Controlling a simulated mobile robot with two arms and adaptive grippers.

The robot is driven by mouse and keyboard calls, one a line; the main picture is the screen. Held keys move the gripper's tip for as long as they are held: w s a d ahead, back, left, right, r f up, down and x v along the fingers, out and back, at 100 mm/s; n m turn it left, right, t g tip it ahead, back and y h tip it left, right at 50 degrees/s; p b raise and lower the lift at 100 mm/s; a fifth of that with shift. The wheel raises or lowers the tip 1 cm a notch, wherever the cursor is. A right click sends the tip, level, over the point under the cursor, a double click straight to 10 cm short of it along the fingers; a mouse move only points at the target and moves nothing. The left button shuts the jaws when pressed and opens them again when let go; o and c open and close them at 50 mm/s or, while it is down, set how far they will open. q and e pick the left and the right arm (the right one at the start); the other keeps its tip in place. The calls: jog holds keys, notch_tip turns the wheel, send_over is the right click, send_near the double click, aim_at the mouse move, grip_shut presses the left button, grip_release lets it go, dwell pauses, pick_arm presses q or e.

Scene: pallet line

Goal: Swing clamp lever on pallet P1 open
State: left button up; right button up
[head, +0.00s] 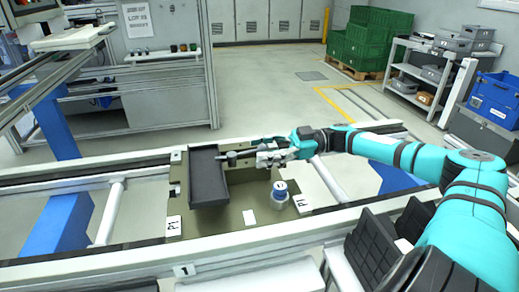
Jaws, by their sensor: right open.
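Pallet P1 (236,219) is an olive-grey plate on the conveyor, with white P1 labels at its front corners. A long black open box (208,178) sits on its left half. The clamp lever (232,155) looks like a small dark and grey bar at the back, reaching across the box's right wall. My right gripper (262,153) comes in from the right, open, with its fingers at the lever's right end. Its fingers partly hide the lever, and I cannot tell whether they touch it. My left gripper is not in view.
A blue and white round part (280,191) stands on the pallet's right half, in front of my right gripper. A workbench (150,70) stands behind. Green crates (368,40) and a shelf (425,72) are far right.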

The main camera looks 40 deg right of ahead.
jog(key=shift+w+a, duration=0.25)
jog(key=shift+a, duration=0.2)
grip_shut()
dwell(0.3)
